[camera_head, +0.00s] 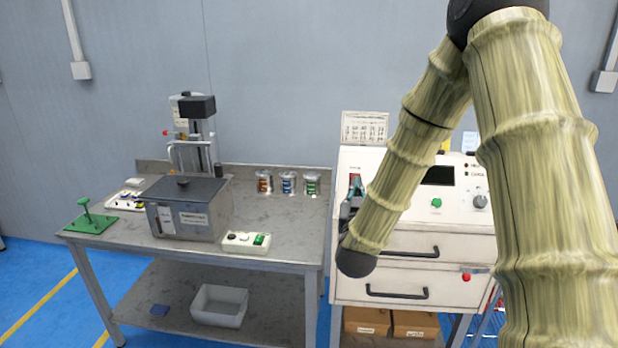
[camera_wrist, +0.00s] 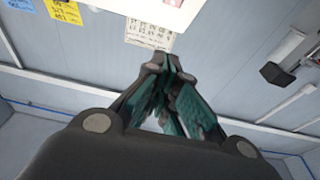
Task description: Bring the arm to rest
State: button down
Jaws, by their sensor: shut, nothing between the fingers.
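My gripper (camera_wrist: 167,68) points away from the wrist in the wrist view, its dark fingers with teal inner pads meeting at the tips. It is shut and empty. In the head view my gripper (camera_head: 350,205) is small and partly hidden by my arm, in front of the left part of the white control cabinet (camera_head: 400,158). My bamboo-textured arm is bent, with its forearm hanging down across the cabinet front. I cannot tell whether the gripper touches the cabinet.
A metal workbench (camera_head: 285,225) stands at the left with a grey lidded box (camera_head: 190,215), a green stand (camera_head: 90,220), a small button box (camera_head: 246,241) and several coil spools (camera_head: 288,182). The cabinet has two drawers with black handles (camera_head: 397,292). A white bin (camera_head: 219,305) sits on the lower shelf.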

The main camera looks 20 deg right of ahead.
jog(key=s+a+f+n+g+y, duration=0.1)
jog(key=s+a+f+g+y, duration=0.2)
jog(key=f, duration=0.8)
jog(key=s+a+f+n+g+y, duration=0.2)
jog(key=s+a+f+y, duration=0.3)
jog(key=f, duration=0.6)
jog(key=s+a+f+n+g+y, duration=0.15)
jog(key=a+f, duration=0.35)
jog(key=f, duration=0.6)
jog(key=s+a+f+g, duration=0.3)
jog(key=s+f, duration=0.3)
jog(key=s, duration=0.4)
jog(key=s+a+f+n+g+y, duration=0.1)
jog(key=s+a+f+g, duration=0.2)
jog(key=s+f, duration=0.3)
jog(key=s+a+f+g, duration=0.4)
jog(key=s+f, duration=0.2)
jog(key=s, duration=0.9)
jog(key=shift+s+g+y, duration=0.35)
jog(key=shift+n, duration=0.25)
